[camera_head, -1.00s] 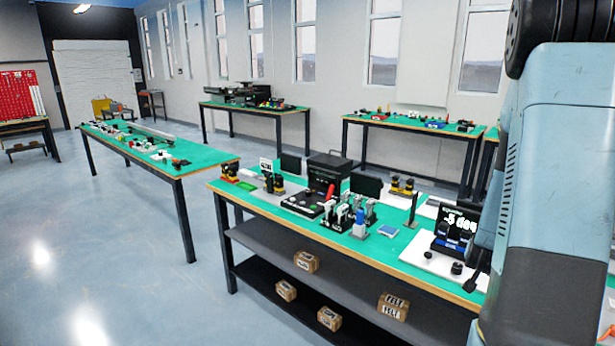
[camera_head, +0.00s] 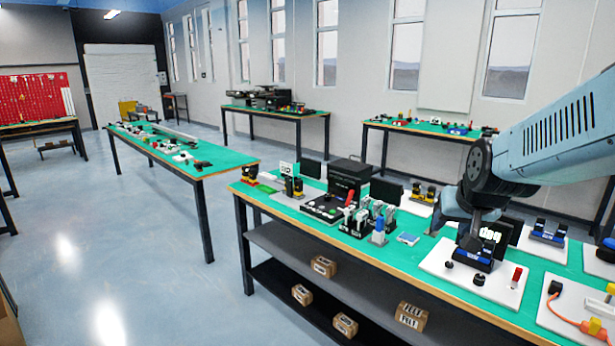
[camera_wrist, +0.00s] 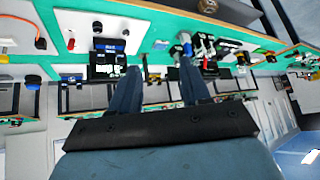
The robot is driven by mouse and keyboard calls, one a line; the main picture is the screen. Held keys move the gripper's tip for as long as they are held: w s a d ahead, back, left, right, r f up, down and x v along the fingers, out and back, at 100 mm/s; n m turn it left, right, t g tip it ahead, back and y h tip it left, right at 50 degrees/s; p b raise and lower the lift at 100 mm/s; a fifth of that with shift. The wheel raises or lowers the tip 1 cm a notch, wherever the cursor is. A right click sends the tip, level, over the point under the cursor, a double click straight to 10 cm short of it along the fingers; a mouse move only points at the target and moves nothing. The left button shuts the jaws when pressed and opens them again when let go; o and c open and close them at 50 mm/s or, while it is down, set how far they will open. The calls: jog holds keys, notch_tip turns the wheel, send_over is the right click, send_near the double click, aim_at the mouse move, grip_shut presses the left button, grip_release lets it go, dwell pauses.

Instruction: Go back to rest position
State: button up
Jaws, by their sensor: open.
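My gripper shows in the wrist view (camera_wrist: 158,68) with two dark blue fingers spread apart and nothing between them. In the head view my arm reaches in from the right edge and its end hangs over the right part of the near green-topped bench (camera_head: 340,253). My fingers are hard to make out there. Beyond the fingertips, the wrist view shows the bench with a small black display unit (camera_wrist: 106,60), tilted in that picture. The same display unit stands on a white board in the head view (camera_head: 478,250), partly hidden by my arm.
Another green bench (camera_head: 235,160) stands left. The floor (camera_head: 150,265) at left is clear.

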jog(key=s+a+r+n+g, duration=0.1)
jog(key=s+a+r, duration=0.1)
jog(key=s, duration=0.4)
jog(key=s+a+r+n+g+y, duration=0.1)
jog(key=s+a+r, duration=0.2)
jog(key=s, duration=0.4)
jog(key=shift+a+n, duration=0.3)
jog(key=shift+a, duration=0.1)
dwell(0.9)
